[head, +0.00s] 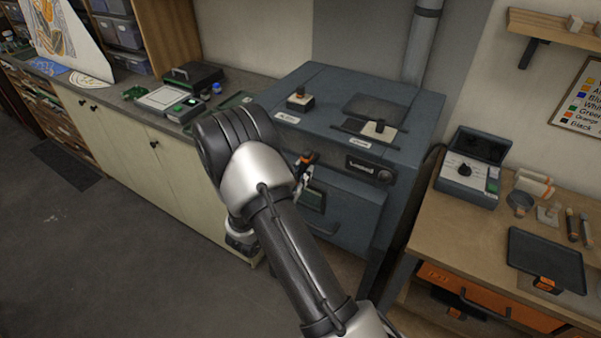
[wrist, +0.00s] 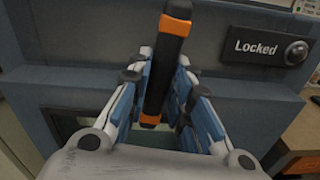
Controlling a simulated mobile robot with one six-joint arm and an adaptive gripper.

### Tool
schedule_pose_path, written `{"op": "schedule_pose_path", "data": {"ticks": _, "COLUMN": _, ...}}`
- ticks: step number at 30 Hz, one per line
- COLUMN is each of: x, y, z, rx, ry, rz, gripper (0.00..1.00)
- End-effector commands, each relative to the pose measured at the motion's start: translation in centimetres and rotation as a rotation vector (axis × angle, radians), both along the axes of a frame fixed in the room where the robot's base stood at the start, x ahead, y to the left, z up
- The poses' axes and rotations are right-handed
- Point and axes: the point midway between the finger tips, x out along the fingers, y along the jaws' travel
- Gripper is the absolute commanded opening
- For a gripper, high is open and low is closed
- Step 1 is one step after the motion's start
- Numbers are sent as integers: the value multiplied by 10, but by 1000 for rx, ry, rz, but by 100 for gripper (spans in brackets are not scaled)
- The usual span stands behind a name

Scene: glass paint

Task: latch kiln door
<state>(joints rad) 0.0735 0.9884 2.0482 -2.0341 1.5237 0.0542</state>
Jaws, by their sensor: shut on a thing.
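The kiln (head: 405,150) is a blue-grey metal cabinet against the wall. Its front door (head: 345,215) looks closed, with a small window and a lower pull bar. The latch handle (wrist: 166,60) is a black bar with orange ends. In the wrist view it stands nearly upright, tilted slightly right at the top. My gripper (head: 304,172) is at the kiln's upper front, its blue-and-grey fingers shut on the latch handle. A dark plate reading "Locked" (wrist: 262,48) with a round grey button or lamp is to the right of the handle. My arm hides the kiln's left front.
Two small knobbed blocks (head: 300,97) (head: 379,130) sit on the kiln top. A cream cabinet counter (head: 125,130) stands left. A wooden bench (head: 455,235) with a control box (head: 470,170) and a dark tray (head: 546,258) stands right. Open floor lies front left.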

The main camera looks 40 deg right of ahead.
Motion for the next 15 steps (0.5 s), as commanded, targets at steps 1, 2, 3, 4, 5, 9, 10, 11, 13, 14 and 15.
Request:
{"op": "schedule_pose_path", "data": {"ticks": 1, "x": 0, "y": 0, "z": 1, "rx": -10, "ry": 25, "rz": -1, "gripper": 0}}
{"op": "schedule_pose_path", "data": {"ticks": 2, "x": 0, "y": 0, "z": 0, "rx": -17, "ry": 41, "rz": -1, "gripper": 0}}
{"op": "schedule_pose_path", "data": {"ticks": 3, "x": 0, "y": 0, "z": 0, "rx": -24, "ry": 58, "rz": -1, "gripper": 0}}
{"op": "schedule_pose_path", "data": {"ticks": 4, "x": 0, "y": 0, "z": 0, "rx": -29, "ry": 71, "rz": -1, "gripper": 0}}
{"op": "schedule_pose_path", "data": {"ticks": 5, "x": 0, "y": 0, "z": 0, "rx": -34, "ry": 82, "rz": -1, "gripper": 0}}
{"op": "schedule_pose_path", "data": {"ticks": 9, "x": 0, "y": 0, "z": 0, "rx": -51, "ry": 124, "rz": 0, "gripper": 0}}
{"op": "schedule_pose_path", "data": {"ticks": 10, "x": 0, "y": 0, "z": 0, "rx": -53, "ry": 129, "rz": 0, "gripper": 0}}
{"op": "schedule_pose_path", "data": {"ticks": 11, "x": 0, "y": 0, "z": 0, "rx": -56, "ry": 135, "rz": 0, "gripper": 0}}
{"op": "schedule_pose_path", "data": {"ticks": 13, "x": 0, "y": 0, "z": 0, "rx": -59, "ry": 143, "rz": 0, "gripper": 0}}
{"op": "schedule_pose_path", "data": {"ticks": 14, "x": 0, "y": 0, "z": 0, "rx": -61, "ry": 147, "rz": 0, "gripper": 0}}
{"op": "schedule_pose_path", "data": {"ticks": 15, "x": 0, "y": 0, "z": 0, "rx": -62, "ry": 150, "rz": 0, "gripper": 0}}
